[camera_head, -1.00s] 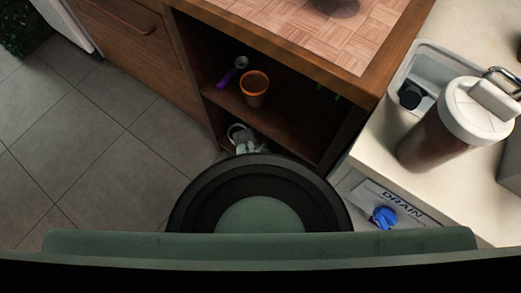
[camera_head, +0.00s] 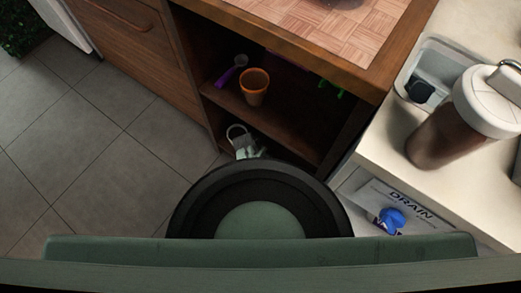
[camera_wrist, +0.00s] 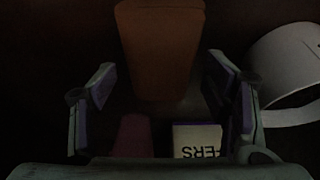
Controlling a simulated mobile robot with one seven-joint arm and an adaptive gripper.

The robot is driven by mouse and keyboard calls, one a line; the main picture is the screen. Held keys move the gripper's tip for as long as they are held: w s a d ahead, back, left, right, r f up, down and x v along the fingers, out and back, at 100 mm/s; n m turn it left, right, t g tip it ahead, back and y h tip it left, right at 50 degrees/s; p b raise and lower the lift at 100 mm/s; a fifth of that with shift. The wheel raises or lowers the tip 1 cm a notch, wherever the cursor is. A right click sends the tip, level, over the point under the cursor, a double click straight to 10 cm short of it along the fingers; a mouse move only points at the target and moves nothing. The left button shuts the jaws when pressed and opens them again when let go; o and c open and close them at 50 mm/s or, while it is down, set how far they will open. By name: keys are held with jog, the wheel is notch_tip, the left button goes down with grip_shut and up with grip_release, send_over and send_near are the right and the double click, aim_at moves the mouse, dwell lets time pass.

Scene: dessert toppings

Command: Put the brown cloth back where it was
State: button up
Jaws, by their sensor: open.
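I cannot make out a brown cloth for certain in either view. In the wrist view, my gripper (camera_wrist: 162,78) is open, its two fingers spread apart with nothing seen held between them. An orange-brown tapered thing (camera_wrist: 160,40), which looks like the orange cup, is ahead of the fingers. A dark reddish thing (camera_wrist: 132,135) shows dimly low between the fingers; I cannot tell what it is. In the head view, the orange cup (camera_head: 254,88) stands on the upper shelf of the open wooden cabinet. The cabinet's lower space is mostly hidden by my arm.
A white looped thing (camera_wrist: 285,65) is close by my right finger. A lettered white label (camera_wrist: 198,141) lies below. A purple scoop (camera_head: 230,71) is left of the cup, green things (camera_head: 331,88) right. A lidded tumbler (camera_head: 450,130) stands on the right counter. Grey floor is clear at left.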

jog(key=p+v, duration=0.2)
jog(key=v, duration=1)
jog(key=shift+r, duration=0.15)
jog(key=shift+w+d, duration=0.1)
